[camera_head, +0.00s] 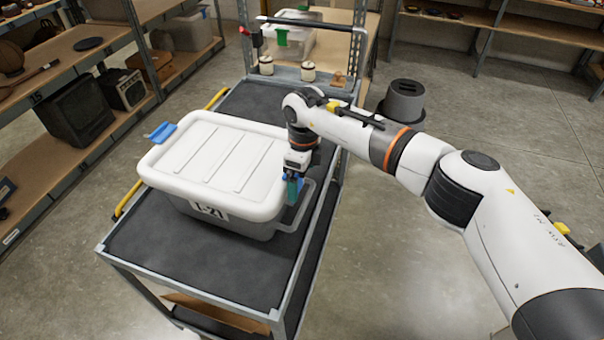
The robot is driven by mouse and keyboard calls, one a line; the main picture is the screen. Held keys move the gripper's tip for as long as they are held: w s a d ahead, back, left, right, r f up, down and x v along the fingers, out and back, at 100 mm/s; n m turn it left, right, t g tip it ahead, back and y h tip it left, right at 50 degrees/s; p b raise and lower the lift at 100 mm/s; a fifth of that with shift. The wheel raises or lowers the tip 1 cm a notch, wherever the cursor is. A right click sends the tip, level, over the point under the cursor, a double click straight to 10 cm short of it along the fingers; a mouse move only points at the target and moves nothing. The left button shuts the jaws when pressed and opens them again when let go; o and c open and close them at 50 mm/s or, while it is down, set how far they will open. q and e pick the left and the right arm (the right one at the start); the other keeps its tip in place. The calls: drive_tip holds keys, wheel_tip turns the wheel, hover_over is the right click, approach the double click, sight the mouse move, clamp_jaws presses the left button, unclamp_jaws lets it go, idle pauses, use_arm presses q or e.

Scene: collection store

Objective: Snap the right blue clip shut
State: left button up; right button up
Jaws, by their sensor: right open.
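A grey storage box with a white lid (222,155) stands on the cart's dark top, with the label "1-21" on its front. The lid lies on the box. My right gripper (293,190) is open and points down at the box's right side, by the lid's right edge. Blue-teal shows at its fingertips; I cannot tell how much of this is the right blue clip, which is mostly hidden there. The left blue clip (160,131) sticks outward from the lid's left edge. My left gripper is out of view.
The cart (187,270) has a grey frame and a handle (305,22) at the far end. A dark grey bin (404,101) stands on the floor to the right. Loaded shelves (105,140) line the left.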

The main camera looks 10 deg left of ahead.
wheel_tip(320, 180, up, 11)
drive_tip(key=b, duration=0.3)
drive_tip(key=shift+d+f, duration=0.1)
drive_tip(key=shift+f, duration=0.1)
drive_tip(key=shift+r, duration=0.7)
